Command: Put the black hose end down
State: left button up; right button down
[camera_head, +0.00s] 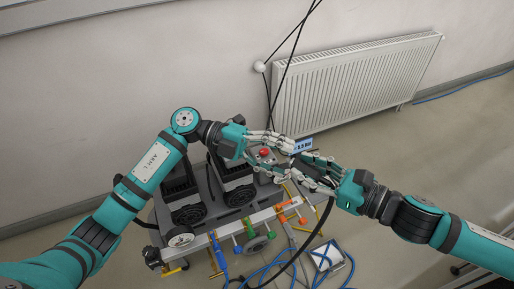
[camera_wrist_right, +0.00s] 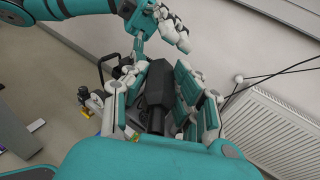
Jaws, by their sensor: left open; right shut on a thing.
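The black hose end (camera_wrist_right: 157,88) is a dark, thick connector in the right wrist view. My right gripper (camera_wrist_right: 168,82) is shut on it, with fingers on both sides. In the head view my right gripper (camera_head: 312,172) is above the right side of the cart, and the black hose (camera_head: 322,220) hangs below it in a curve. The hose end itself is mostly hidden there by the fingers. My left gripper (camera_head: 282,144) is open and empty, close to the right one; it also shows in the right wrist view (camera_wrist_right: 168,30).
A grey cart (camera_head: 215,205) below carries black devices (camera_head: 232,180), a red button (camera_head: 264,152) and a small display (camera_head: 301,145). Coloured fittings line its front rail (camera_head: 262,216). Blue hoses (camera_head: 338,267) lie on the floor. A white radiator (camera_head: 350,90) is on the wall behind.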

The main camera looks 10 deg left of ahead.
pick_arm(q)
jog(key=shift+x, duration=0.9)
grip_shut()
pick_arm(e)
jog(key=c, duration=1)
grip_release()
